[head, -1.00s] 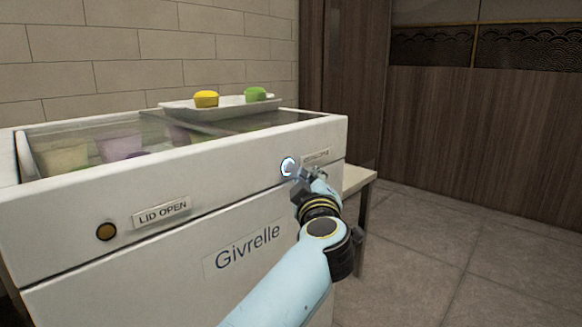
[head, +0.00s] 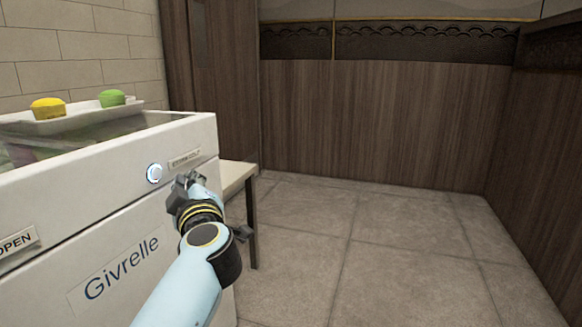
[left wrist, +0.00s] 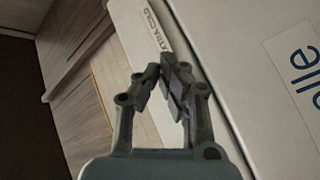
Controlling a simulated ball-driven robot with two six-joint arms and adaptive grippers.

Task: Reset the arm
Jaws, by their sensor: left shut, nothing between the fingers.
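My left gripper (head: 187,180) is shut and empty in front of the white freezer (head: 120,200), just below and right of a round lit button (head: 154,173). The label beside the button (head: 185,160) reads as "EXTRA COLD" in the left wrist view (left wrist: 157,32). In that view the closed fingertips (left wrist: 163,72) are near the freezer's front; I cannot tell whether they touch it. My right gripper is not in view.
A white tray (head: 75,117) on the freezer's glass top holds a yellow item (head: 48,108) and a green item (head: 111,98). A small table (head: 238,175) stands behind the freezer's right end. The tiled floor (head: 390,250) at right is clear.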

